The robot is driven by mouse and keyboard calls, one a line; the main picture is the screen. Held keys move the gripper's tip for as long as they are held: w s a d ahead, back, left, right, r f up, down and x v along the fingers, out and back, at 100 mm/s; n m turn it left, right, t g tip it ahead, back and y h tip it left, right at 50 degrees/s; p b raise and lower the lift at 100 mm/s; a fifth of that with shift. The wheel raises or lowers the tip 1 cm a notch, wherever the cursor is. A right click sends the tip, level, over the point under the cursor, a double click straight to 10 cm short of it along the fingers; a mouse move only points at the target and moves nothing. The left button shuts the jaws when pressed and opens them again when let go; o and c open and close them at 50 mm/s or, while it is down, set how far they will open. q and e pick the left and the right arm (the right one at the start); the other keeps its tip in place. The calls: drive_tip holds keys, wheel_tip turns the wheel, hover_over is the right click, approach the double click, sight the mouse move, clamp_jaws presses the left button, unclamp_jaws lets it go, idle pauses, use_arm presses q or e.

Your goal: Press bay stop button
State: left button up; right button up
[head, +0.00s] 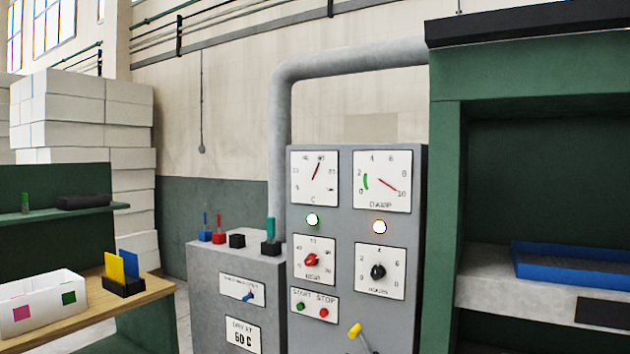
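The red stop button (323,313) sits under the word STOP on a small white plate (314,305) low on the grey control cabinet. The green start button (300,306) is just left of it on the same plate. Whether the stop button is pressed in cannot be told at this size. Neither of my grippers shows in the head view.
A yellow-handled lever (355,331) sticks out below and right of the buttons. A lower grey cabinet (214,282) stands at left. A wooden table (140,291) holds a white box (42,300). A green-framed bay (443,220) with a blue tray (570,265) is at right.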

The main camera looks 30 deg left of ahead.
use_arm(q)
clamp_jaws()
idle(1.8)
